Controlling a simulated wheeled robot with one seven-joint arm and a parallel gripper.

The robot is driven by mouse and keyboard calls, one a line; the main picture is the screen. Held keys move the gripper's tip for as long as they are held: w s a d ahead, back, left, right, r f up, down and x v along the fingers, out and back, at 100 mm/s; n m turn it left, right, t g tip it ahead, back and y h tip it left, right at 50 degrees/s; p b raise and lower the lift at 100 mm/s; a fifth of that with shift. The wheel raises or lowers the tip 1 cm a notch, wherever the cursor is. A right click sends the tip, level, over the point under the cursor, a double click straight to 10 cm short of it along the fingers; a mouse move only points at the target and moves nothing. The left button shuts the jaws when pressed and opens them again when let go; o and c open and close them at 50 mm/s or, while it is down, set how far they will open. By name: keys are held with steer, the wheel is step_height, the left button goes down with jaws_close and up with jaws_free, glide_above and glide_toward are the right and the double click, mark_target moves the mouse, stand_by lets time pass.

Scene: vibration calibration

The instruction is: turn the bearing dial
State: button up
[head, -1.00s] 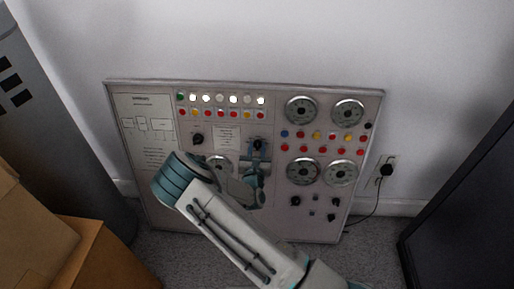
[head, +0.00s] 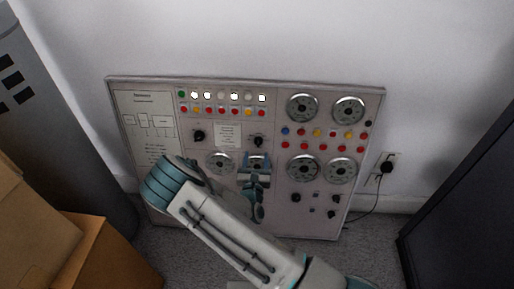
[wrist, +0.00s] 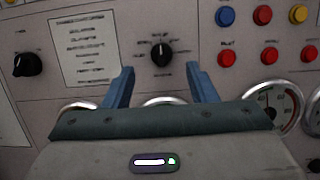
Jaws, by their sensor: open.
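The grey panel (head: 150,97) leans against the wall. Its labels are too small to read, so I cannot tell which control is the bearing dial. A black knob (head: 258,141) with a pointer sits mid-panel; in the wrist view this knob (wrist: 161,53) lies between and ahead of my fingertips, its pointer about upright. A second black knob (head: 198,136) is to its left, also in the wrist view (wrist: 27,64). My gripper (head: 257,162) is open and empty, just below the middle knob in the head view. In the wrist view my gripper's blue fingers (wrist: 161,72) stand apart, not touching the knob.
Round gauges (head: 302,108) and coloured buttons (head: 318,133) fill the panel's right side. A printed card (wrist: 86,48) sits between the two knobs. Cardboard boxes (head: 90,250) stand at left, a dark cabinet (head: 470,210) at right. A plug and cord (head: 386,168) are beside the panel.

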steer(key=s, duration=0.7)
steer(key=shift+s+a+f, duration=0.25)
steer(key=shift+a+f, duration=0.1)
